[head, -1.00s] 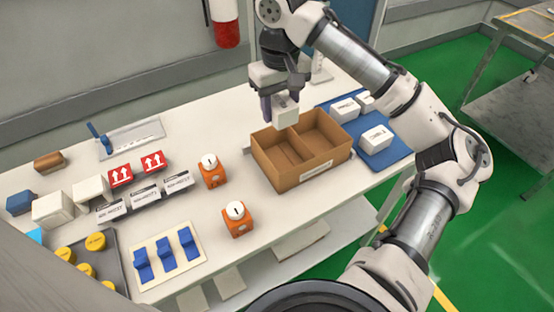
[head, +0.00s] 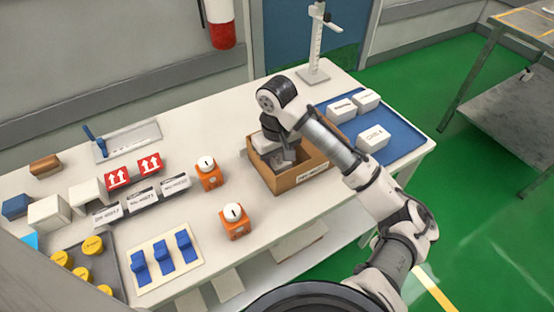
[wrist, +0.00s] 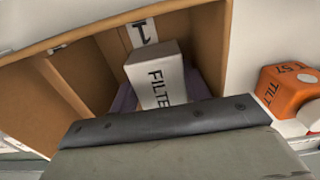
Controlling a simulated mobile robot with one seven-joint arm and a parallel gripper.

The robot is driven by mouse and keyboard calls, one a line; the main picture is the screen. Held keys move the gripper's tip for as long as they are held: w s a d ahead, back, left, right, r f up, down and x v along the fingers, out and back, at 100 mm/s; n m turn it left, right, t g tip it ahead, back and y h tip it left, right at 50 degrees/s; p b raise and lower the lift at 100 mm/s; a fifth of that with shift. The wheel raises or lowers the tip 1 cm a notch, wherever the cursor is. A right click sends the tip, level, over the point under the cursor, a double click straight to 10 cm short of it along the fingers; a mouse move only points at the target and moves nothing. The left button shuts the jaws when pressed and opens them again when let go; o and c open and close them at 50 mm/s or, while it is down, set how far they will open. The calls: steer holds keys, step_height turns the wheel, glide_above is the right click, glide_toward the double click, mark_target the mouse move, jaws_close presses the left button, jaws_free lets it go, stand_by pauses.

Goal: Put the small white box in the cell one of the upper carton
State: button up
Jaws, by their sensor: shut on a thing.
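The small white box (wrist: 158,78), printed FILTER, is held between the purple fingers of my gripper (wrist: 160,92) in the wrist view. My gripper is shut on it and reaches down into the open brown carton (head: 300,181). In the wrist view the box is inside the carton compartment whose wall has a label reading 1 (wrist: 143,33). A divider (wrist: 74,86) separates it from the other compartment, which looks empty. In the head view my gripper and arm cover much of the carton. Whether the box touches the carton floor is hidden.
Orange blocks with white tops (head: 209,173) stand left of the carton. A blue mat (head: 399,140) with several white boxes lies to its right. A height gauge (head: 317,45) stands behind. Further left are red-labelled boxes (head: 117,177) and blue clips (head: 162,259).

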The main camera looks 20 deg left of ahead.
mark_target(277, 158)
steer(key=shift+f, duration=0.15)
steer(key=o, duration=1)
steer(key=shift+o, duration=0.2)
step_height(277, 158, up, 12)
steer(key=shift+r, duration=0.25)
